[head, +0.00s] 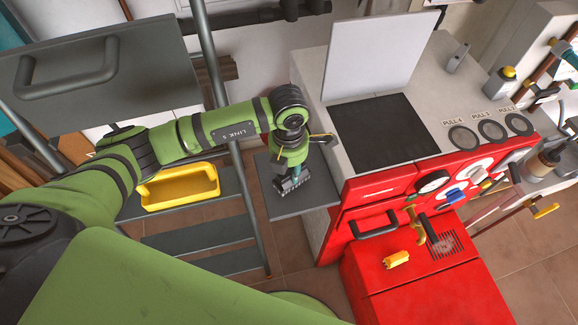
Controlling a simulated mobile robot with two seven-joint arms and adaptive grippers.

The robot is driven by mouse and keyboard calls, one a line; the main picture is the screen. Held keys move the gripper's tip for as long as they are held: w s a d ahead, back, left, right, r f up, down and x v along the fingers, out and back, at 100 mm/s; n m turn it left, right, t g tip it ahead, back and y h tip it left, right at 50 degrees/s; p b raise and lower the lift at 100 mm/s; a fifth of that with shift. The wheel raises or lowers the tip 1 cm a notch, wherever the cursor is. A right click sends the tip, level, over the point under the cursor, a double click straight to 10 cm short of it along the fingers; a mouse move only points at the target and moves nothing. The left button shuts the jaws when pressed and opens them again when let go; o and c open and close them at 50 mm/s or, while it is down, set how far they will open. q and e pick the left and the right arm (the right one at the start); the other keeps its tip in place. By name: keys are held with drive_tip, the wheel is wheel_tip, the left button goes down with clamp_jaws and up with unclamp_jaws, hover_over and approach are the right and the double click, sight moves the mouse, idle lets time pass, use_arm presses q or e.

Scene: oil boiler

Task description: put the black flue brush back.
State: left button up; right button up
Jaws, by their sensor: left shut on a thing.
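My left gripper (291,183) points down over a small grey shelf plate (318,200) beside the boiler's left side. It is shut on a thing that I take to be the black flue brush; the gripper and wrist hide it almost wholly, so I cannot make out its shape. I cannot tell whether it touches the plate. My right gripper is out of view.
The red boiler (415,285) stands to the right, with a raised white lid (375,50) and a dark top plate (384,130). A yellow cylinder (397,258) lies on its red front ledge. A yellow tray (182,188) sits on the rack at left.

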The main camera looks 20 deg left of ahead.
use_arm(q)
drive_tip(key=shift+f, duration=0.6)
drive_tip(key=o, duration=1)
drive_tip(key=shift+r, duration=0.1)
drive_tip(key=shift+r, duration=0.2)
wheel_tip(320, 180, up, 11)
drive_tip(key=b, duration=0.3)
drive_tip(key=shift+f, duration=0.2)
drive_tip(key=shift+r+b, duration=0.3)
drive_tip(key=shift+r, duration=0.25)
